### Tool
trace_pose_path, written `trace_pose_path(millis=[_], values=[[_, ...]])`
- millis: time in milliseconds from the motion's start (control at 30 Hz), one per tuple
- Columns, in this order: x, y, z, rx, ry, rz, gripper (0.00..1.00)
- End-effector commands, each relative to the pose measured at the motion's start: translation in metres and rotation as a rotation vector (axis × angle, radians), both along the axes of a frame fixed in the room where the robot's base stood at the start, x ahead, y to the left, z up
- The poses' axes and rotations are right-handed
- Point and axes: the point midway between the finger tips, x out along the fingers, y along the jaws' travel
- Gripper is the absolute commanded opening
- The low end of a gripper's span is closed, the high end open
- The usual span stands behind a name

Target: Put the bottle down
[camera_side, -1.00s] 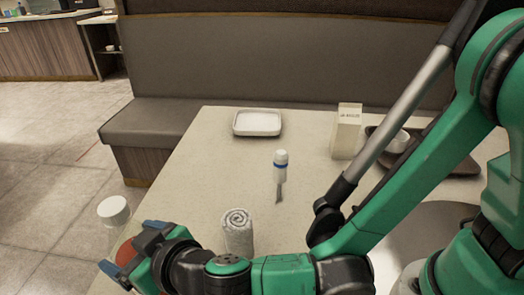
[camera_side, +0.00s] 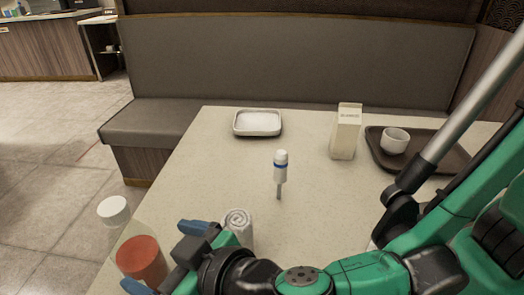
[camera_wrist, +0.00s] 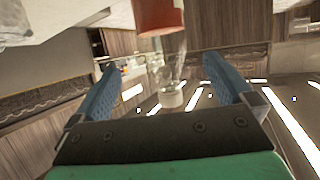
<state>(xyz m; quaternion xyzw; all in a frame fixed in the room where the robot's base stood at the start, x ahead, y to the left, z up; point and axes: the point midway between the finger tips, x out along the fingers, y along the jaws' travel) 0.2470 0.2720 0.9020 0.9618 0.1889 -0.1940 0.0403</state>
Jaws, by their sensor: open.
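The bottle has a white cap (camera_side: 113,210), a clear upper part and red sauce (camera_side: 142,258) in its lower part. It stands at the near left of the table in the side view, its base cut off from clear sight. In the wrist view, which is turned over, the red part (camera_wrist: 158,15) is at the top and the white cap (camera_wrist: 172,97) below it. The wrist view shows the fingers (camera_wrist: 161,66) spread, with nothing gripped.
A rolled white towel (camera_side: 238,222) stands close behind my gripper. A small white item with a blue band (camera_side: 281,162) is mid-table. A white dish (camera_side: 257,132), a cream carton (camera_side: 346,140) and a dark tray (camera_side: 440,162) with a white cup (camera_side: 394,141) are farther back.

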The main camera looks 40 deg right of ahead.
Motion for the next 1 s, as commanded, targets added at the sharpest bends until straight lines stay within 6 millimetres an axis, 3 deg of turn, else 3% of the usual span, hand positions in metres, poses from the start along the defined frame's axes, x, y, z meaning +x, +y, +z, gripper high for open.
trace_pose_path(millis=[167, 300, 400, 500, 600, 700, 1000], values=[[0.028, -0.050, 0.003, -0.075, 0.083, -0.118, 1.00], [0.051, -0.131, 0.006, -0.155, 0.241, -0.261, 1.00], [0.048, -0.189, 0.007, -0.176, 0.366, -0.334, 1.00], [0.036, -0.231, 0.009, -0.162, 0.459, -0.372, 1.00], [0.022, -0.256, 0.010, -0.133, 0.513, -0.385, 1.00], [0.014, -0.268, 0.012, -0.112, 0.537, -0.386, 1.00], [0.009, -0.273, 0.013, -0.102, 0.546, -0.380, 1.00]])
